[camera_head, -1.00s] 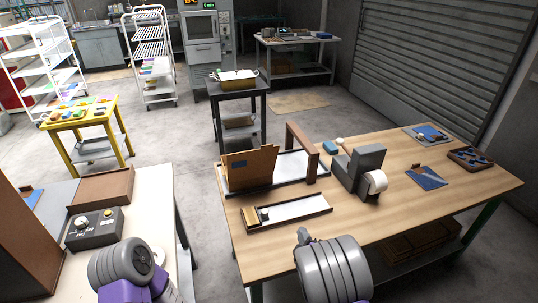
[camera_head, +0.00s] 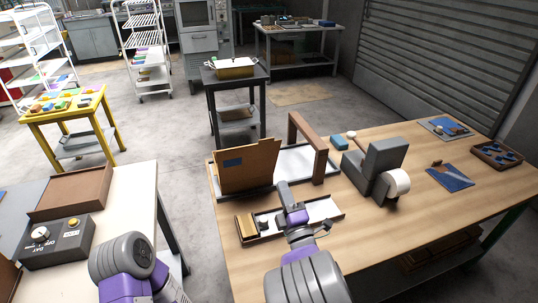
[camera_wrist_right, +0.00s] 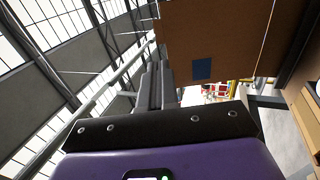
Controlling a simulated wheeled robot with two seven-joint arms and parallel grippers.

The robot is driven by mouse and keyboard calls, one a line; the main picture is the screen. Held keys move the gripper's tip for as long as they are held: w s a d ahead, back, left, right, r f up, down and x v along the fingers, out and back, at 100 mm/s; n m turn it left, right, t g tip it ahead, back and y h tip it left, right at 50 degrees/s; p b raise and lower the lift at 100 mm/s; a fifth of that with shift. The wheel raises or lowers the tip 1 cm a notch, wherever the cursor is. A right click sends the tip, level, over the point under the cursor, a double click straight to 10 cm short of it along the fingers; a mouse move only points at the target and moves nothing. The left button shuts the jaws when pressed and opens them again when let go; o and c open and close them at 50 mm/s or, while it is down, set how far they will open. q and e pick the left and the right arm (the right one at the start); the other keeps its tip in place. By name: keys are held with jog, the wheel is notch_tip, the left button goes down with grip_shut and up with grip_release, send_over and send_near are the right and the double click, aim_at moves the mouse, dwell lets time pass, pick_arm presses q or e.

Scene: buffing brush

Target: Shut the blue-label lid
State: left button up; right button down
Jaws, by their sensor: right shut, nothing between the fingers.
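The blue-label lid is a brown panel (camera_head: 250,165) standing nearly upright at the left end of the wooden bench, with a blue patch on its face. In the right wrist view the brown panel (camera_wrist_right: 215,35) with its blue label (camera_wrist_right: 202,69) stands beyond my gripper. My right gripper (camera_head: 283,188) is shut and empty, to the right of the panel and in front of it in the head view, over the shallow tray. Its grey fingers (camera_wrist_right: 153,85) show in the wrist view, apart from the label. My left arm shows, but its gripper is out of view.
A shallow tray (camera_head: 268,236) with a wooden block lies below my right gripper. A brown upright frame (camera_head: 318,150) stands behind it. A grey tape dispenser (camera_head: 378,165) stands to the right. The bench's front right is clear.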

aim_at(266, 141)
jog(key=b+x, duration=0.1)
jog(key=x, duration=1.2)
jog(key=shift+w+a, duration=0.1)
jog(key=shift+w, duration=0.3)
jog(key=shift+r, duration=0.1)
jog(key=shift+r, duration=0.1)
